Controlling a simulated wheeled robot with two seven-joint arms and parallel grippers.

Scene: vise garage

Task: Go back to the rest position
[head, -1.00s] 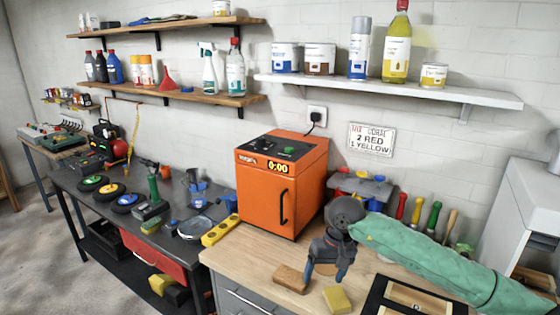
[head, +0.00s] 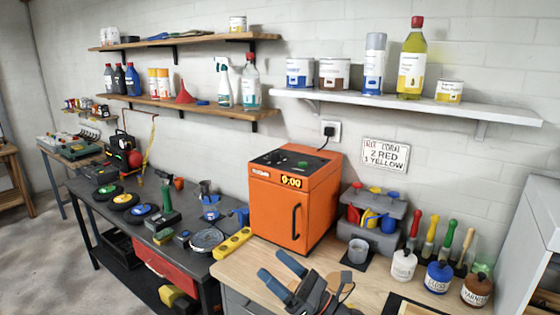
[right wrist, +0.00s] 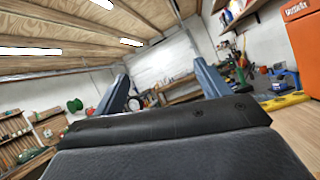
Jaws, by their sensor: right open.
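My right gripper (head: 272,264) is low in the head view, in front of the wooden counter (head: 240,267). Its two blue fingers point up and to the left and stand apart, with nothing between them. In the right wrist view the same gripper (right wrist: 163,75) shows both blue fingers apart, with only the room behind them. My left gripper is not in view.
An orange oven (head: 285,215) stands on the counter's back left. A grey organizer (head: 375,212) and white (head: 403,265), blue (head: 438,277) and brown (head: 476,290) jars stand to its right. A dark workbench (head: 150,230) with wheels and tools lies left.

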